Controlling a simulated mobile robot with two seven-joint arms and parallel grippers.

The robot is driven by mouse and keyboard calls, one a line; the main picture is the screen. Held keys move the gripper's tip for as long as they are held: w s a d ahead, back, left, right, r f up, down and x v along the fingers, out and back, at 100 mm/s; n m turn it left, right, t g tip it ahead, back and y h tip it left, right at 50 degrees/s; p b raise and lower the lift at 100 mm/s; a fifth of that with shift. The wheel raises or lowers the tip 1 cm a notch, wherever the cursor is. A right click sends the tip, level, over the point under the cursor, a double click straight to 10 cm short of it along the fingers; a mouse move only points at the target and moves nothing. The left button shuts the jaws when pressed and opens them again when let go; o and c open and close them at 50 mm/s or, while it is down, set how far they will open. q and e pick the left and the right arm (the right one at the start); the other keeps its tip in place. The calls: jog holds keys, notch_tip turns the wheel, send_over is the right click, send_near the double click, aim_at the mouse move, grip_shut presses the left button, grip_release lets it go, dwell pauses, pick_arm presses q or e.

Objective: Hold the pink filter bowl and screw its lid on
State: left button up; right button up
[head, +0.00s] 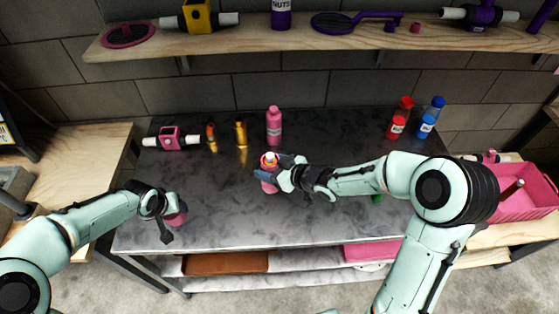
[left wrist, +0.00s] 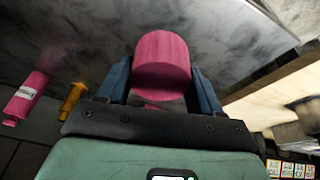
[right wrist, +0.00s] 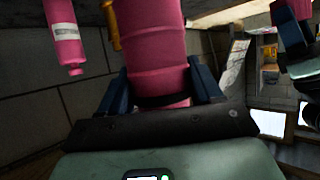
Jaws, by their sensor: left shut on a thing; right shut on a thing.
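My right gripper (head: 276,173) is shut on the pink filter bowl (head: 268,187), a tall banded cylinder (right wrist: 153,45) held upright over the middle of the dark worktop; something white and orange shows at its top. My left gripper (head: 170,210) is shut on a short ribbed pink piece (left wrist: 162,66), which looks like the lid. In the head view the lid (head: 179,216) is partly hidden by the gripper, near the worktop's front left. The bowl and lid are well apart. I cannot tell whether the bowl touches the worktop.
Behind stand a labelled pink bottle (head: 274,128), two brass pieces (head: 241,133) and a pink pipe fitting (head: 171,139). Red (head: 398,122) and blue (head: 429,121) bottles stand at back right. A pink crate (head: 530,200) is at far right. The front middle of the worktop is clear.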

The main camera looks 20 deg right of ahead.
jog(key=w+a+f+n+g+y, duration=0.1)
jog(key=a+f+n+g+y, duration=0.4)
jog(key=a+n+g, duration=0.3)
jog(key=a+n, duration=0.1)
jog(key=a, duration=0.2)
jog(key=shift+w+a+f, duration=0.2)
jog(key=shift+f, duration=0.1)
pick_arm(q)
jog(key=w+d+r+n+y, duration=0.1)
jog(key=d+r+n, duration=0.3)
jog(key=d, duration=0.5)
jog(key=w+d+r+n+g+y, duration=0.1)
jog(key=w+d+r+n, duration=0.2)
jog(key=d+r, duration=0.6)
jog(key=shift+d+r+n+y, duration=0.2)
jog(key=shift+d+n+y, duration=0.25)
jog(key=shift+n, duration=0.45)
jog(key=shift+f, duration=2)
jog(key=shift+s+g, duration=0.1)
jog(key=shift+g, duration=0.2)
jog(key=shift+f, duration=0.9)
